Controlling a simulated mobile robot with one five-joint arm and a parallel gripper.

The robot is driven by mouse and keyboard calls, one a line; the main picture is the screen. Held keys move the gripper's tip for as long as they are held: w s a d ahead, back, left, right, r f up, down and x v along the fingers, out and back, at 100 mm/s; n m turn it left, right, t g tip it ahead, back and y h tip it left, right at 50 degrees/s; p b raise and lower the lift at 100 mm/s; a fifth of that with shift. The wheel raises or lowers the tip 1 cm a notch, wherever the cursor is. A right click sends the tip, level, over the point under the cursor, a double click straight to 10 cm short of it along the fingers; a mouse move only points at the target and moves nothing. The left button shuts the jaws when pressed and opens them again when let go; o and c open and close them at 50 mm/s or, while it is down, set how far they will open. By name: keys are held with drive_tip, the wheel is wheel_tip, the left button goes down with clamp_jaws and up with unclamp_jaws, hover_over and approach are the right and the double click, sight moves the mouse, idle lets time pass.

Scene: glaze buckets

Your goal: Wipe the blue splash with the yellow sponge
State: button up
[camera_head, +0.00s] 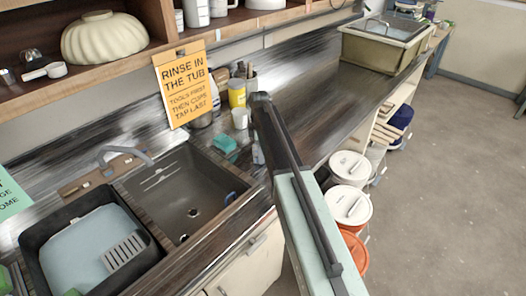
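No yellow sponge can be made out in this view. A small teal block (224,143), perhaps a sponge, lies on the counter behind the sink's right end. No blue splash can be clearly made out; a small blue patch (230,198) shows at the sink's right side, too small to identify. My arm crosses the middle of the view, over the counter's front edge, and hides part of the counter and floor. No gripper fingers can be seen.
A dark sink (185,190) and a black tub (150,262) are at the left. White-lidded buckets (347,205) and an orange one (355,252) stand by the counter front. A large bin (375,52) is at the counter's far end. The floor at right is clear.

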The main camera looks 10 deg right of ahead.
drive_tip(key=shift+w+a, duration=0.35)
drive_tip(key=shift+w, duration=0.25)
drive_tip(key=shift+w+d, duration=0.5)
drive_tip(key=shift+d, duration=0.25)
drive_tip(key=shift+w+d, duration=0.45)
drive_tip(key=shift+d, duration=0.3)
drive_tip(key=shift+w+d, duration=1.05)
drive_tip(key=shift+d, duration=0.3)
drive_tip(key=shift+w+d, duration=1.05)
drive_tip(key=shift+d, duration=0.35)
drive_tip(key=shift+w+d, duration=1.05)
drive_tip(key=shift+d, duration=0.3)
drive_tip(key=shift+r, duration=0.1)
drive_tip(key=shift+s+a, duration=1.05)
drive_tip(key=shift+a, duration=0.25)
drive_tip(key=shift+s+a, duration=0.55)
drive_tip(key=shift+a, duration=0.25)
drive_tip(key=shift+s+a, duration=0.55)
drive_tip(key=shift+a, duration=0.25)
drive_tip(key=shift+s+a, duration=1.1)
drive_tip(key=shift+a, duration=0.3)
drive_tip(key=shift+s+a, duration=1.05)
drive_tip(key=shift+a, duration=0.35)
